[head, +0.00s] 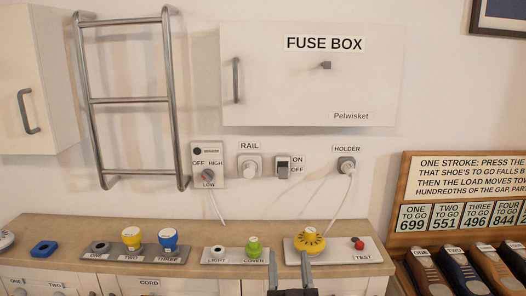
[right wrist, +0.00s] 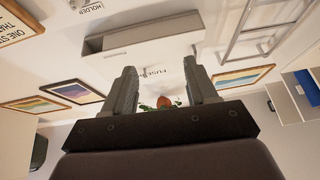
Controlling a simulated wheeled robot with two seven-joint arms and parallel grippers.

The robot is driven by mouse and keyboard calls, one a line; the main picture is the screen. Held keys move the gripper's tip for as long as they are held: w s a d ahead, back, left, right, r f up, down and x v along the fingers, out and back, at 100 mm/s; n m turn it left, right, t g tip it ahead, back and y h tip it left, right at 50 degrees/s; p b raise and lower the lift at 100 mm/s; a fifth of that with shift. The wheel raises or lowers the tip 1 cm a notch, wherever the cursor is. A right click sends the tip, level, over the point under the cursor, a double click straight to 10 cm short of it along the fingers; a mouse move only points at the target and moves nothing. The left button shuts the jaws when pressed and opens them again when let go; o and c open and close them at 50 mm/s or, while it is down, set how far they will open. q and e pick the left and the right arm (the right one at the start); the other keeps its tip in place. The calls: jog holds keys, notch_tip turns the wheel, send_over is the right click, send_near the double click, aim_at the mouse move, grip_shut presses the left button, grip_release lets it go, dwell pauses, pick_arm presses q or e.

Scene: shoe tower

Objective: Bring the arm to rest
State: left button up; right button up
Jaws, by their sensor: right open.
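My right gripper (head: 289,262) comes in from the bottom edge in the head view, in front of the counter, with its two fingers apart. It also shows in the right wrist view (right wrist: 160,78), open, with nothing gripped between the fingers. A yellow domed piece (head: 308,241) stands on the TEST plate (head: 340,254), just beyond the right-hand fingertip. I cannot tell from these views how far apart they are. My left gripper is not in view.
The wooden counter (head: 230,231) also holds a green knob (head: 254,247), a yellow and a blue cup-like piece (head: 168,239), and a blue ring (head: 44,248). Cords hang from the wall. The fuse box (head: 300,95) is above. A shoe rack (head: 405,170) stands right.

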notch_tip(320, 180, down, 12)
jog(key=w+a+n+g+y, duration=0.1)
jog(key=a+n+g+y, duration=0.1)
jog(key=g, duration=0.6)
jog(key=s+d+f+g+h, duration=0.2)
jog(key=s+d+f+g, duration=0.4)
jog(key=s+f+g, duration=0.4)
jog(key=s+d+r+m+g+h, duration=0.1)
jog(key=s+d+r+m+g, duration=0.15)
jog(key=s+d+g, duration=0.5)
pick_arm(q)
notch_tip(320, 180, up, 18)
jog(key=p, duration=1.8)
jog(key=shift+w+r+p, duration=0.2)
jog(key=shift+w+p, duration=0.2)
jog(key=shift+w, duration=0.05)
pick_arm(e)
notch_tip(320, 180, up, 20)
jog(key=s+d+t, duration=0.1)
jog(key=s+t, duration=0.1)
jog(key=t, duration=0.1)
jog(key=shift+d, duration=0.3)
jog(key=shift+t, duration=0.25)
